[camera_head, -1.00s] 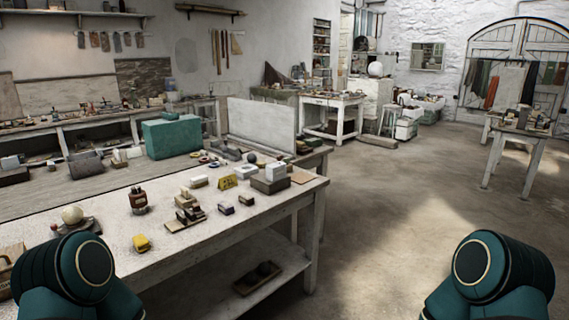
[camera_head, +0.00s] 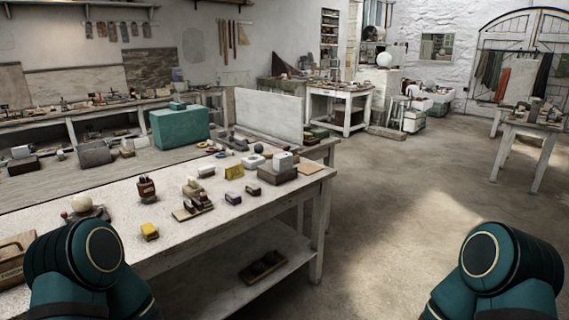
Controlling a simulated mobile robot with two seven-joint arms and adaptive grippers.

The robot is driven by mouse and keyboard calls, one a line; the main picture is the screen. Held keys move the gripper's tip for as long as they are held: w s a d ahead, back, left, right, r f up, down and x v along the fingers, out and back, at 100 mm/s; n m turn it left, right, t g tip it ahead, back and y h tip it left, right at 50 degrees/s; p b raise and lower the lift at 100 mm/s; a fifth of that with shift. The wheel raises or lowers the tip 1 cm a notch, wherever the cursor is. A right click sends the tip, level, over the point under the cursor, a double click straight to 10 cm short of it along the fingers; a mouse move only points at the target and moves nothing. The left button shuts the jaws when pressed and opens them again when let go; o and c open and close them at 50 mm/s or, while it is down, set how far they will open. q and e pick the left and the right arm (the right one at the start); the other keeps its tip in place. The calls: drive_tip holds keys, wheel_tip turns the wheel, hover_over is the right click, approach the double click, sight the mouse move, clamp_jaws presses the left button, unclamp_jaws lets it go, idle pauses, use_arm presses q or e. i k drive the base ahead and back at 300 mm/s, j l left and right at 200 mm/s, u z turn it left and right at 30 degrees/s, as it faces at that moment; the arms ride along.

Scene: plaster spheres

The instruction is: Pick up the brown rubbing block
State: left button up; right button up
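Two small dark blocks lie on the near speckled worktable (camera_head: 110,240). One is a dark block (camera_head: 233,198) with a bluish tint. The other is a brownish block (camera_head: 253,189) just right of it, and it may be the brown rubbing block; its colour is hard to tell at this size. A wooden rack with small dark-topped pieces (camera_head: 192,210) stands left of them. Only teal links of my two arms show, at the lower left and lower right. Both grippers are out of the picture, and neither arm reaches over the blocks.
A wooden crate (camera_head: 14,262) is at the left edge. Open floor (camera_head: 400,220) lies right of the table.

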sight(251, 188)
drive_tip(key=i+l+u, duration=0.15)
drive_tip(key=u, duration=0.35)
drive_tip(key=i+l+u, duration=0.3)
drive_tip(key=u, duration=0.2)
drive_tip(key=i+l+u, duration=0.1)
drive_tip(key=l, duration=0.2)
drive_tip(key=i+l+u, duration=0.2)
drive_tip(key=l, duration=0.45)
drive_tip(key=i+l, duration=0.15)
drive_tip(key=l, duration=0.25)
drive_tip(key=i+l, duration=0.2)
drive_tip(key=l, duration=0.15)
drive_tip(key=i+l+u, duration=0.1)
drive_tip(key=l, duration=0.3)
drive_tip(key=i+l, duration=0.2)
drive_tip(key=l, duration=0.15)
drive_tip(key=i+l+u, duration=0.1)
drive_tip(key=l, duration=0.3)
drive_tip(key=i, duration=0.05)
